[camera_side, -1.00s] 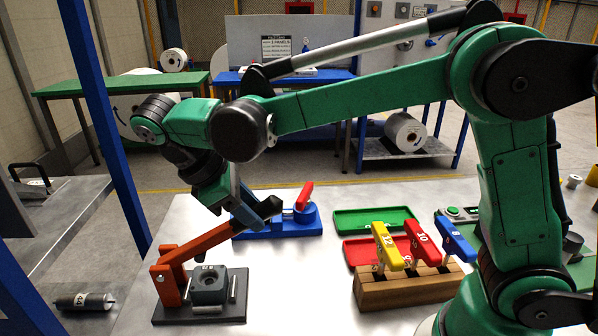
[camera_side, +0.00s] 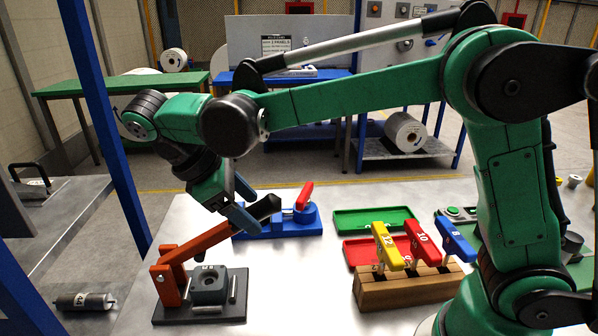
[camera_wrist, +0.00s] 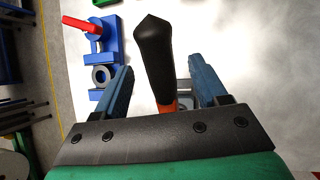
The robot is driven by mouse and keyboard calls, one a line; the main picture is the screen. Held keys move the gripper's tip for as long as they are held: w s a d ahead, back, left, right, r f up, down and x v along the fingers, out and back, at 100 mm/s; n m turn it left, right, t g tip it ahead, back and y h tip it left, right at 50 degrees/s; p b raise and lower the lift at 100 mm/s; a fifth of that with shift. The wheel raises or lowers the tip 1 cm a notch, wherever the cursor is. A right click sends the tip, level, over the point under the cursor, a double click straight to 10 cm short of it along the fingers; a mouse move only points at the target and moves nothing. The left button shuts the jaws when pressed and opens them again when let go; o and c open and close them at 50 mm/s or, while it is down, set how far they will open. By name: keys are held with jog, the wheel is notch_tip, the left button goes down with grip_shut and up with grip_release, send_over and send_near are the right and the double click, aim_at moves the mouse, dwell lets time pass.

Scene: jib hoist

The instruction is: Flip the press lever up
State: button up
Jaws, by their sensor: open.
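The press lever (camera_side: 205,240) is an orange arm with a black grip, hinged on an orange post on a dark base plate (camera_side: 178,314). It slants up to the right. My gripper (camera_side: 246,204) is at the grip end in the side view. In the wrist view the black grip (camera_wrist: 154,55) stands between the two blue fingers of my open gripper (camera_wrist: 160,92), with visible gaps on both sides. A dark grey block (camera_side: 208,287) with a round hole sits on the base plate under the lever.
A blue fixture (camera_side: 285,229) with a red handle (camera_side: 305,195) stands just behind the lever. To the right are red and green trays (camera_side: 374,219) and a wooden block (camera_side: 405,292) with numbered yellow, red and blue handles. Bare table lies between.

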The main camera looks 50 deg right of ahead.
jog(key=shift+v, duration=2.55)
jog(key=shift+r, duration=0.15)
jog(key=c, duration=0.5)
jog(key=shift+r, duration=0.35)
jog(key=c, duration=0.4)
jog(key=shift+m, duration=0.3)
jog(key=r, duration=0.4)
jog(key=shift+d, duration=0.3)
grip_shut()
jog(key=s+d+f+m+t+y, duration=0.15)
jog(key=s+d+m+y, duration=0.3)
jog(key=m+y, duration=0.55)
jog(key=s+d+m+t+y, duration=0.3)
jog(key=d+m+y, duration=0.25)
jog(key=m, duration=0.75)
jog(key=m+t+y, duration=0.1)
jog(key=m+t, duration=0.7)
jog(key=m, duration=0.2)
send_near(232, 225)
jog(key=w+f, duration=0.1)
jog(key=f, duration=0.1)
jog(key=w+a+f, duration=0.1)
jog(key=w, duration=0.1)
jog(key=shift+f, duration=0.4)
